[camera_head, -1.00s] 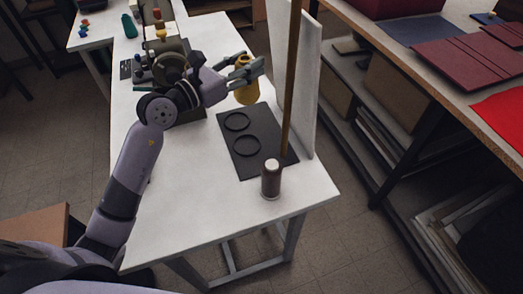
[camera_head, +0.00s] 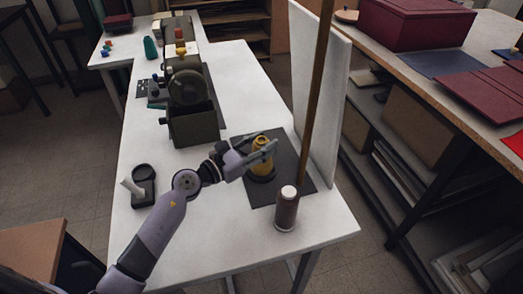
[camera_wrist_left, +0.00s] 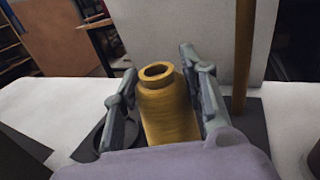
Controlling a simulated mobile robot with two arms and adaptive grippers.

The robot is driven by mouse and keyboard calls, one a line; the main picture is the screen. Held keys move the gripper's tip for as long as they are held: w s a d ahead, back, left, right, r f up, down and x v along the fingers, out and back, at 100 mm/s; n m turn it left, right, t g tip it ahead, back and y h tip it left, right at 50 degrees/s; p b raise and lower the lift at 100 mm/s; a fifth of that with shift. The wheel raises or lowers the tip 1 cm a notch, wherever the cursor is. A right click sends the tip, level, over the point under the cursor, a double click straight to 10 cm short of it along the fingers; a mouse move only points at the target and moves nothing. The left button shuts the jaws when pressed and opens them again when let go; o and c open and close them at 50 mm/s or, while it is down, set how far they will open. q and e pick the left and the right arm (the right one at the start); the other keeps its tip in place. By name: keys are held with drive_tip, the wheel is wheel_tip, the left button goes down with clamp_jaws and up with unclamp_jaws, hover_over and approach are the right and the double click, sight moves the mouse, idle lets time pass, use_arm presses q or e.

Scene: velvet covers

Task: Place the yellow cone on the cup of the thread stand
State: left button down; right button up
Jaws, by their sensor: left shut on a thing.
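The yellow cone (camera_head: 262,163) is a spool of yellow thread, upright between the fingers of my left gripper (camera_head: 264,152). In the left wrist view the fingers flank the cone (camera_wrist_left: 168,112) on both sides. The thread stand has a dark flat base (camera_head: 298,180) with low ring cups and a tall brown post (camera_head: 315,100). The cone is over the base, and a dark cup rim shows around its lower end.
A brown spool with a pale top (camera_head: 287,208) stands at the base's near edge. A white upright panel (camera_head: 322,85) closes off the right side. A dark green machine (camera_head: 190,110) stands behind, and a small black holder with a white peg (camera_head: 143,187) is at left.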

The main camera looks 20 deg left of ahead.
use_arm(q)
drive_tip(key=shift+f, duration=0.8)
drive_tip(key=c, duration=1.3)
unclamp_jaws()
drive_tip(key=o, duration=0.3)
drive_tip(key=shift+o, duration=0.2)
drive_tip(key=shift+r, duration=0.1)
use_arm(e)
drive_tip(key=shift+w+a+f, duration=0.2)
drive_tip(key=shift+a+f, duration=0.2)
drive_tip(key=shift+a, duration=0.1)
drive_tip(key=shift+d, duration=0.15)
